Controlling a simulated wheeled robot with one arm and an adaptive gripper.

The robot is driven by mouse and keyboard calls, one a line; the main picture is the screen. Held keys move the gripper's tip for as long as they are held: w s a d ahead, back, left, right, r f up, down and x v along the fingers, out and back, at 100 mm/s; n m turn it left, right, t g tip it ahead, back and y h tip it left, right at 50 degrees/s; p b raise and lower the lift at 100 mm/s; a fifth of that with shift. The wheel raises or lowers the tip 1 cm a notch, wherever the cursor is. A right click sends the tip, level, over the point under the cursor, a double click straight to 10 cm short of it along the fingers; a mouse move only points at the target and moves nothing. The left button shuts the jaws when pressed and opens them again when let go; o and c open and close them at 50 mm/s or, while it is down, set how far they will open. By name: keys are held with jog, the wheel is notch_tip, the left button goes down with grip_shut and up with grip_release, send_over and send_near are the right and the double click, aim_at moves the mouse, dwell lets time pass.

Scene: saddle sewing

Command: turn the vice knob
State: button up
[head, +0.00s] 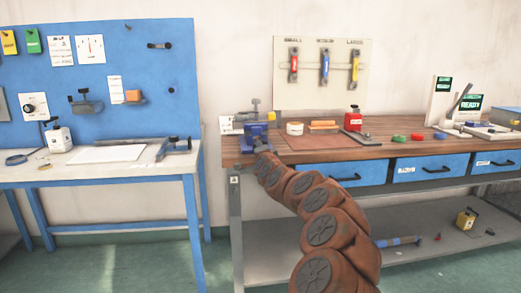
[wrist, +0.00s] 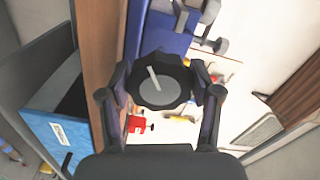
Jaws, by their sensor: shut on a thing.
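The blue vice (head: 257,134) stands at the left front corner of the wooden workbench; part of its blue body (wrist: 160,32) also shows at the top of the wrist view. The vice knob (wrist: 160,80) is black with a scalloped rim, a grey face and a pale pointer line, which leans up and left. My gripper (wrist: 161,88) is shut on the knob, one finger on each side of its rim. In the head view my arm reaches up to the vice, and the knob and fingertips are too small or hidden to make out.
The wooden workbench (head: 310,146) carries a red container (head: 353,119), a white tub (head: 294,128) and coloured lids to the right. Blue drawers (head: 432,167) sit under its top. A blue-framed table (head: 120,172) stands to the left, across a gap.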

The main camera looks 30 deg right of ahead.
jog(key=o, duration=1.2)
jog(key=shift+c, duration=0.2)
jog(key=shift+s, duration=0.15)
jog(key=v, duration=1.1)
jog(key=shift+s+a, duration=0.2)
jog(key=shift+s, duration=0.1)
